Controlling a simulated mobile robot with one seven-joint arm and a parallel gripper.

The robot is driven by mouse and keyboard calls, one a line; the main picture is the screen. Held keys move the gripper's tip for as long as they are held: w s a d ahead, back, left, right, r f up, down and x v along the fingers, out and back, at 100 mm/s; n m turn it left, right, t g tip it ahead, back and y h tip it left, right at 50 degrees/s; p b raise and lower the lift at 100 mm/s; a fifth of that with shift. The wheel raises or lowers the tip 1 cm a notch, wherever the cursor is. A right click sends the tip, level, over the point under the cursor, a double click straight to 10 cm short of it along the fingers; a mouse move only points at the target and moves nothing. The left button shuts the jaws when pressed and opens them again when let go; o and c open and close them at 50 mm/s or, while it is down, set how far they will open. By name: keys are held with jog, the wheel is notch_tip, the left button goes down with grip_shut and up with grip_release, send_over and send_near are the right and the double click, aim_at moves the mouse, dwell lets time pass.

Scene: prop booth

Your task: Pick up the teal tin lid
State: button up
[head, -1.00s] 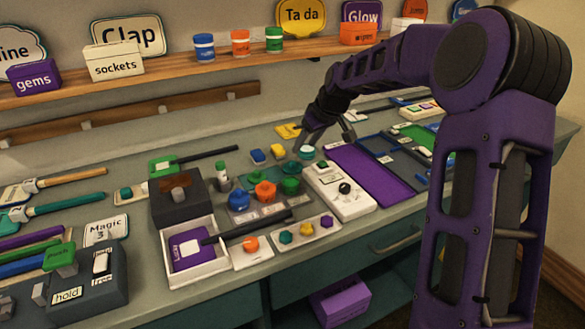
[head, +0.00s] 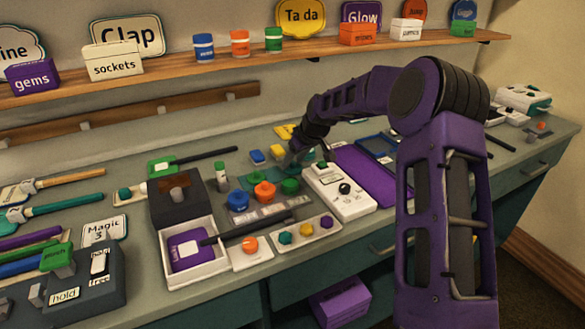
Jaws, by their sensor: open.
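My gripper (head: 302,160) is open and low over the middle of the counter, behind the white switch panel (head: 352,205). A round teal lid on a pale base showed at this spot earlier. Now my fingers and wrist cover most of it, with a little teal (head: 306,155) showing between them. I cannot tell whether the fingers touch it.
Blue (head: 238,200), orange (head: 264,191) and green (head: 290,186) knobbed pieces stand just in front and left. Small yellow and blue blocks lie to the left. A purple mat (head: 364,175) lies right. A shelf runs along the wall behind.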

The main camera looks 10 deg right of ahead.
jog(key=shift+c, duration=0.2)
grip_shut()
